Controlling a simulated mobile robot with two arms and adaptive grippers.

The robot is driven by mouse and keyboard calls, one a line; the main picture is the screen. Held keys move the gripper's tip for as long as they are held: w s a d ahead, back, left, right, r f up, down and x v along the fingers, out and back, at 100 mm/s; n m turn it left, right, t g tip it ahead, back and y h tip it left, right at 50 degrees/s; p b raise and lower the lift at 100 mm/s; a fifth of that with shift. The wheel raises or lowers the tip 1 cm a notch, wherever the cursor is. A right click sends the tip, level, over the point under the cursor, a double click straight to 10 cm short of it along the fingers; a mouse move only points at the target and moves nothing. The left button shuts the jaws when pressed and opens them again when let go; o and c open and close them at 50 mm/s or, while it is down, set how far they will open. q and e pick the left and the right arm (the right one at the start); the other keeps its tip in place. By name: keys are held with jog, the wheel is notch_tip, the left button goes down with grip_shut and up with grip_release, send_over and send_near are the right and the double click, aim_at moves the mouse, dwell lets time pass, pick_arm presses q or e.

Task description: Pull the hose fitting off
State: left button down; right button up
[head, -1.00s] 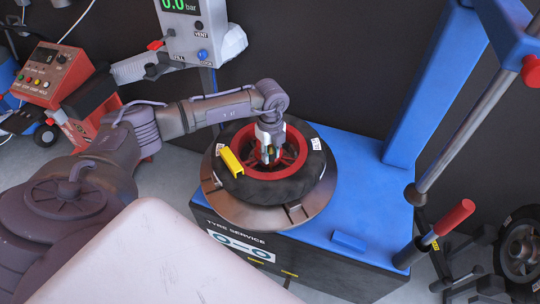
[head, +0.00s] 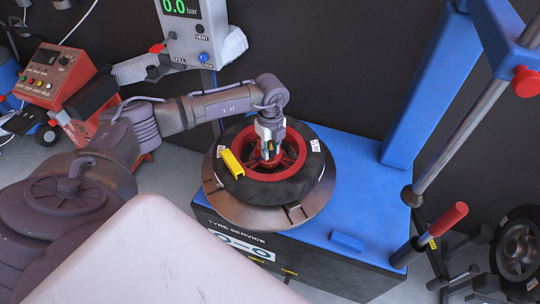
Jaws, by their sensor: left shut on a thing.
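My left gripper (head: 268,154) points down over the red wheel rim (head: 293,166), close to the hub, a little left of its middle. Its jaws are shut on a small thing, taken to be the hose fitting. The fingers hide most of it, and I cannot tell whether it is still on the valve. The black tyre (head: 306,185) and its rim lie flat on the grey turntable (head: 250,214) of the blue tyre machine. My right gripper does not show.
A yellow clip (head: 233,163) sits on the tyre's left edge by the rim. The inflator box (head: 194,31) reads 0.0 bar behind my arm. A blue column (head: 428,95) and a red-handled lever (head: 448,219) stand on the right. The blue deck (head: 367,190) beside the turntable is mostly clear.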

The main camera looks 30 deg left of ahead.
pick_arm(q)
jog(key=shift+r+p, duration=0.75)
jog(key=shift+r, duration=0.35)
